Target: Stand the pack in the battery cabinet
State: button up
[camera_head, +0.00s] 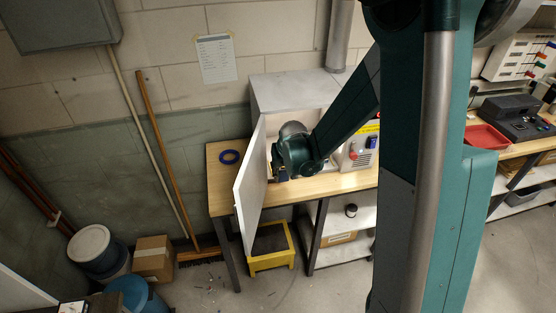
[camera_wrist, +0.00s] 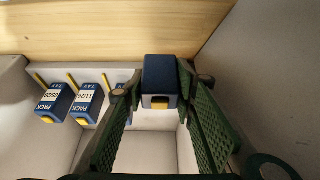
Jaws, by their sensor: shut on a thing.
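The battery cabinet (camera_head: 298,93) stands on the wooden bench with its white door (camera_head: 249,190) swung open. Inside, two labelled blue packs, one (camera_wrist: 53,103) and another (camera_wrist: 86,104), stand side by side at the left, with a further blue one partly hidden behind the left finger. Yellow strips (camera_wrist: 73,82) mark the row. In the head view my wrist hides most of the opening. I cannot tell whether the held pack touches the cabinet floor.
A box with a red button (camera_head: 353,154) stands right of the cabinet. A red tray (camera_head: 486,137) is farther right. A yellow-framed stool (camera_head: 270,259) stands below the door.

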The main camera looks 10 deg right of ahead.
jog(key=shift+w, duration=2.6)
jog(key=shift+w, duration=0.15)
jog(key=shift+w, duration=0.3)
jog(key=w, duration=0.1)
jog(key=w+f, duration=0.1)
jog(key=w, duration=0.1)
jog(key=shift+p, duration=0.35)
jog(key=shift+f, duration=0.25)
jog(key=shift+f, duration=0.2)
jog(key=o, duration=0.7)
jog(key=shift+c, duration=0.2)
jog(key=shift+r, duration=0.2)
